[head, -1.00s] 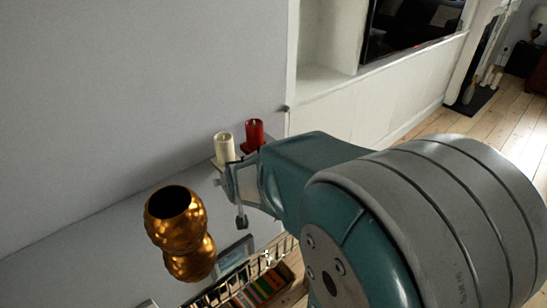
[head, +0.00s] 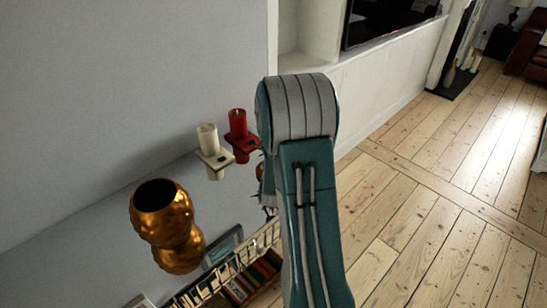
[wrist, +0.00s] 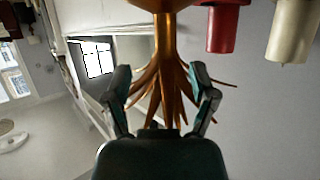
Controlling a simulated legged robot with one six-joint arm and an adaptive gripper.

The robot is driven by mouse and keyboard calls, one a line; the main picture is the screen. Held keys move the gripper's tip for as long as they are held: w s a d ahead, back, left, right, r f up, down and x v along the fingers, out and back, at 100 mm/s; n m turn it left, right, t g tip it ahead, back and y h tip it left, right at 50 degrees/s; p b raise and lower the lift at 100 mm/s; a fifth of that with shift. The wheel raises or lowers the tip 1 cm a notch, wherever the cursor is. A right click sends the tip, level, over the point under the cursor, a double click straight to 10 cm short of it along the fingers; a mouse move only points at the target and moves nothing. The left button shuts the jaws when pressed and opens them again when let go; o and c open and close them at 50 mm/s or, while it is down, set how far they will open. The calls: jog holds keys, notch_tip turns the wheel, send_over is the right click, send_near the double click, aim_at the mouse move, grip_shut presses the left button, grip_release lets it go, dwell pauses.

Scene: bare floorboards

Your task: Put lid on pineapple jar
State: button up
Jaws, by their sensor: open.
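The pineapple jar (head: 162,212) is gold and bumpy, with a dark open mouth, at the lower left of the head view. The golden lid (wrist: 165,42) has a stem and a crown of pointed leaves; it shows upside down in the wrist view. My gripper (wrist: 160,78) is open, with one finger on each side of the leaves. I cannot tell whether the fingers touch them. In the head view my arm hides most of the gripper.
A cream candle (head: 207,138) and a red candle (head: 238,122) stand on small holders between the jar and my arm. They also show at the wrist view's top right. A rack of books (head: 250,280) is low down. Bare floorboards (head: 430,190) lie clear to the right.

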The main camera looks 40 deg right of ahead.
jog(key=x, duration=0.6)
jog(key=shift+w+a+f, duration=0.1)
jog(key=shift+w+f, duration=0.2)
jog(key=shift+w, duration=0.15)
grip_shut()
